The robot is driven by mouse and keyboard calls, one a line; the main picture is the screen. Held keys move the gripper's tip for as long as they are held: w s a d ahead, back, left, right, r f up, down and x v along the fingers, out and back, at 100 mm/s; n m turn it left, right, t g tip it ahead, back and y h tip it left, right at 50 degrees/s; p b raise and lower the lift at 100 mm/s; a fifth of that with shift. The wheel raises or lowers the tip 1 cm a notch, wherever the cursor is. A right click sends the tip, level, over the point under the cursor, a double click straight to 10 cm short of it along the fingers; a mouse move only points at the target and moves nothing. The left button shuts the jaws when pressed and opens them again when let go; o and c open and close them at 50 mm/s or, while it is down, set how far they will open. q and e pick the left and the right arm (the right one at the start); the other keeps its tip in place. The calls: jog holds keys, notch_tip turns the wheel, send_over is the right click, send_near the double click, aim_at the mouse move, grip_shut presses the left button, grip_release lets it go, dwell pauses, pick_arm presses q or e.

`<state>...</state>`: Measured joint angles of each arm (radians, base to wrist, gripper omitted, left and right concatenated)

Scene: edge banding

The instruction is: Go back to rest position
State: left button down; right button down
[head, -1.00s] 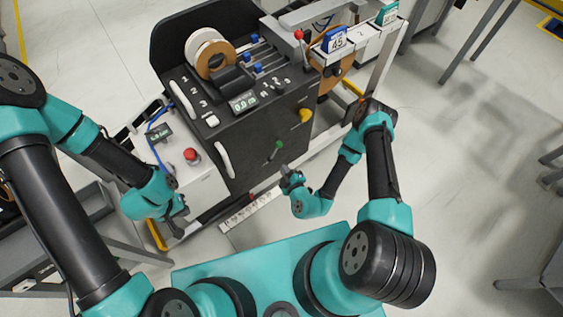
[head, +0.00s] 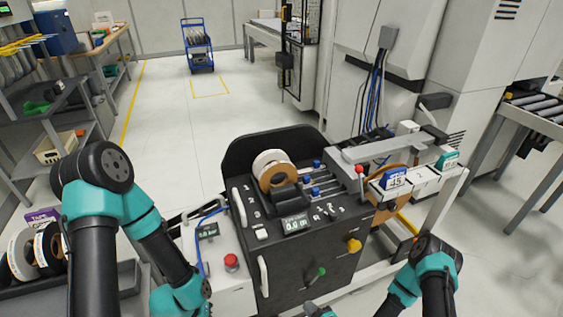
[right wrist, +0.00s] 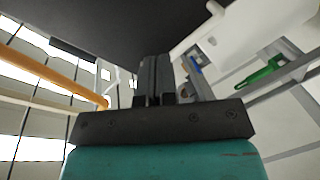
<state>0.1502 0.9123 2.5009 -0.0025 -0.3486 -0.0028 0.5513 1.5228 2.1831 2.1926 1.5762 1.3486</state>
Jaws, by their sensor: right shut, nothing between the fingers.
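My right gripper (right wrist: 155,75) is shut and empty in the right wrist view, its dark fingers pressed together. In the head view only a small part of it (head: 318,309) shows at the bottom edge, below the front of the black edge-banding machine (head: 278,243). My right arm bends in at the lower right. My left arm comes down at the left in front of the white side box, and its gripper is cut off by the bottom edge.
A shelf with tape rolls (head: 50,247) stands at the left. The floor (head: 180,110) behind is clear up to a blue cart (head: 197,45).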

jog(key=s+a+r+n+g+y, duration=0.25)
jog(key=s+n+g+y, duration=0.2)
jog(key=n, duration=0.25)
jog(key=s+a+r+n+g+y, duration=0.2)
jog(key=s+r+n+g+y, duration=0.1)
jog(key=s+r+n+g, duration=0.25)
jog(key=s+d+f+n+g+h, duration=0.1)
jog(key=s+d+n+g+h, duration=0.15)
jog(key=s+n+g, duration=0.45)
jog(key=s+d+f+n+g+h, duration=0.1)
jog(key=s+d+n+g+h, duration=0.15)
jog(key=n, duration=0.85)
jog(key=w+d+f+n+h, duration=0.25)
jog(key=d+n+h, duration=0.25)
jog(key=d+n, duration=0.55)
jog(key=w+d+r+n+t+h, duration=0.1)
jog(key=w+n+t+h, duration=0.1)
jog(key=w+n+t, duration=0.4)
jog(key=w+n, duration=0.5)
jog(key=shift+w, duration=0.2)
